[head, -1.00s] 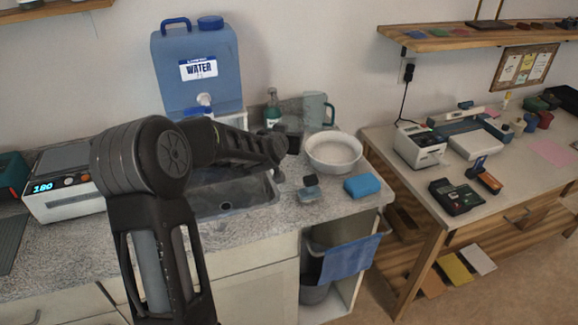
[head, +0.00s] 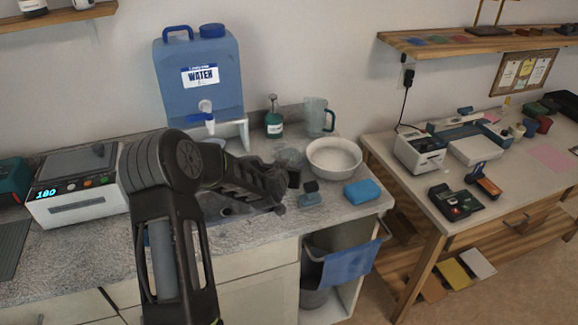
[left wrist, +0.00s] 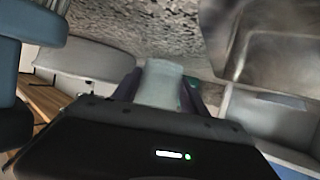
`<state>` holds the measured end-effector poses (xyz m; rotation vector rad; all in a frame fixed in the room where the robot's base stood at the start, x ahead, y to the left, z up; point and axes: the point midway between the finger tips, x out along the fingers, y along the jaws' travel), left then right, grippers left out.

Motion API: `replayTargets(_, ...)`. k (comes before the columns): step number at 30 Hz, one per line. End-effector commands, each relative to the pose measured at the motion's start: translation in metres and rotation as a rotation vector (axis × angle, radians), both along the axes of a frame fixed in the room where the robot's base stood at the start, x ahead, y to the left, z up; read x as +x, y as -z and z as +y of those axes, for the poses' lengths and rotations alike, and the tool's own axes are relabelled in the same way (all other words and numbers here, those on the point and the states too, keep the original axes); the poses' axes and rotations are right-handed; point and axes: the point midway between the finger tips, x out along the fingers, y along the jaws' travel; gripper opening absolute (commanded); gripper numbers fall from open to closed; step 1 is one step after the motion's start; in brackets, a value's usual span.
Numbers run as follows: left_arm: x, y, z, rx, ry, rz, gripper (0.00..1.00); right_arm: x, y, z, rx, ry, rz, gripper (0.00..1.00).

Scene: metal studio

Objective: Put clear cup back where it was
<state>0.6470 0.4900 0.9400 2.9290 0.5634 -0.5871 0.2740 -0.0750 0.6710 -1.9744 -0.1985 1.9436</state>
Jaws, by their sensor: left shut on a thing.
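My left gripper (head: 290,176) is shut on a see-through cup, the clear cup (head: 289,157), over the counter between the sink and the white bowl. In the left wrist view the cup (left wrist: 160,84) shows pale and translucent between the two fingers (left wrist: 160,97). In the head view my forearm and gripper hide part of the cup and much of the sink (head: 228,211). I cannot tell whether the cup's base touches the counter. My right gripper is not in view.
A white bowl (head: 334,158), a green soap bottle (head: 274,124) and a tinted jug (head: 316,115) stand close by. A blue sponge (head: 362,191) and a small dark-topped item (head: 310,193) lie in front. A water container (head: 199,75) stands behind the sink.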

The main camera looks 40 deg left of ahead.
Motion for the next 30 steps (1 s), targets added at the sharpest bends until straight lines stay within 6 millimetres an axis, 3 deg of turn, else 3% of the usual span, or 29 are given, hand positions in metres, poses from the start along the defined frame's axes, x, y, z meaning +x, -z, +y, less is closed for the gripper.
replayTargets(14,0.0004,0.009,-0.0003,0.0,0.001,-0.002,0.08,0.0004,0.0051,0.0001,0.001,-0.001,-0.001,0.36)
replayTargets(15,0.0001,0.0071,-0.0002,0.0,0.001,-0.001,0.55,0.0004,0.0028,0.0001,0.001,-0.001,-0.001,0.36)
replayTargets(22,0.0001,0.0071,-0.0002,0.0,0.001,-0.001,0.74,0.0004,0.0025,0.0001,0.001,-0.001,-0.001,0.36)
replayTargets(30,0.0001,0.0064,-0.0002,0.0,0.001,-0.001,0.74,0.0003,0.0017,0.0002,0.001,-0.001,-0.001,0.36)
